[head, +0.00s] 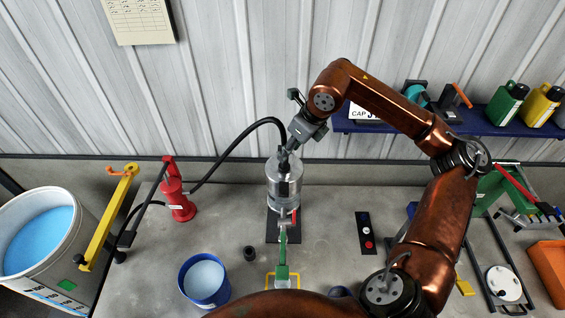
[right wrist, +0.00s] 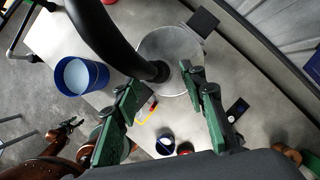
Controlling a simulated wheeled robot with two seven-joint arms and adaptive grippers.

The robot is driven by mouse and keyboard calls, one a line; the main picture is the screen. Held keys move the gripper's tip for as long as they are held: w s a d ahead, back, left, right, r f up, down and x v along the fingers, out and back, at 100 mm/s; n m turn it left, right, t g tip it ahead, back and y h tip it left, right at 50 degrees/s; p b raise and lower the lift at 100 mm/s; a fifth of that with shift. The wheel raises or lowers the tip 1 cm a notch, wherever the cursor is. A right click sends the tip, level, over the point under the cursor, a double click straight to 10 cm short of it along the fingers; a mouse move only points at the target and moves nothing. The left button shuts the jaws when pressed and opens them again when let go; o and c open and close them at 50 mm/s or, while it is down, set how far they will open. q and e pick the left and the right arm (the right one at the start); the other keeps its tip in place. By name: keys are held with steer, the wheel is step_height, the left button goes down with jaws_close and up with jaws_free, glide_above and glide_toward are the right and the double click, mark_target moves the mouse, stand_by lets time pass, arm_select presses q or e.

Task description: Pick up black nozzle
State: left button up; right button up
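In the right wrist view, the nozzle (right wrist: 160,72) sits at the near side of the column's round grey top (right wrist: 172,48). My right gripper (head: 291,146) is above the column in the head view. In the right wrist view, its green fingers (right wrist: 163,84) are spread apart, one on each side of the nozzle. I cannot tell whether they touch it. What looks like my left gripper (right wrist: 68,127) shows small and dark at the lower left there.
A red pump (head: 178,200) stands left of the column. A blue bucket (head: 203,280) and a small black cylinder (head: 249,253) are on the grey table in front. A blue shelf (head: 470,127) holds bottles behind right.

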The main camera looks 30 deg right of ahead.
steer(key=p+x, duration=0.1)
steer(key=x, duration=0.2)
steer(key=shift+a+f+p, duration=0.15)
steer(key=shift+a+p, duration=0.25)
steer(key=shift+w+f, duration=0.3)
steer(key=shift+f, duration=0.25)
steer(key=shift+c, duration=0.5)
jaws_close()
steer(key=shift+r, duration=0.1)
